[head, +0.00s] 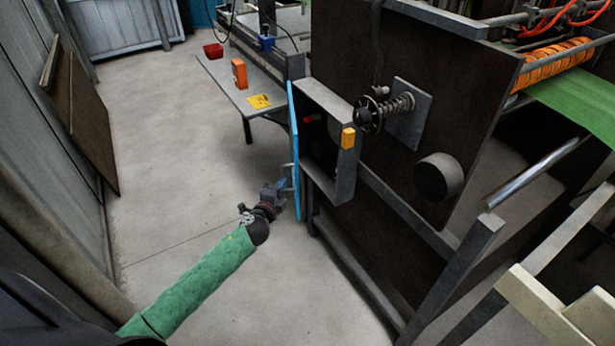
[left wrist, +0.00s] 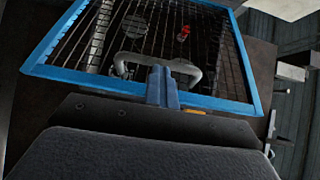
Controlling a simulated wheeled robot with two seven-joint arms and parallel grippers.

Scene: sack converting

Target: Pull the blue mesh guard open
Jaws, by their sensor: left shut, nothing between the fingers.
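The blue mesh guard (head: 294,140) shows nearly edge-on in the head view, along the left side of a grey box-like housing (head: 345,100) on the machine. In the left wrist view I face its blue frame (left wrist: 245,62) and dark wire mesh. It lies across or close to the opening; I cannot tell if it is slightly ajar. A grey bar handle (left wrist: 186,68) crosses its lower part. My left gripper (head: 283,186) is at the guard's lower part, its fingers (left wrist: 162,76) shut and empty, overlapping the handle in view. Contact is unclear. My right gripper is out of view.
A small red part (left wrist: 184,33) shows behind the mesh. The floor (head: 190,150) left of the guard is clear up to brown panels (head: 88,120) at the wall.

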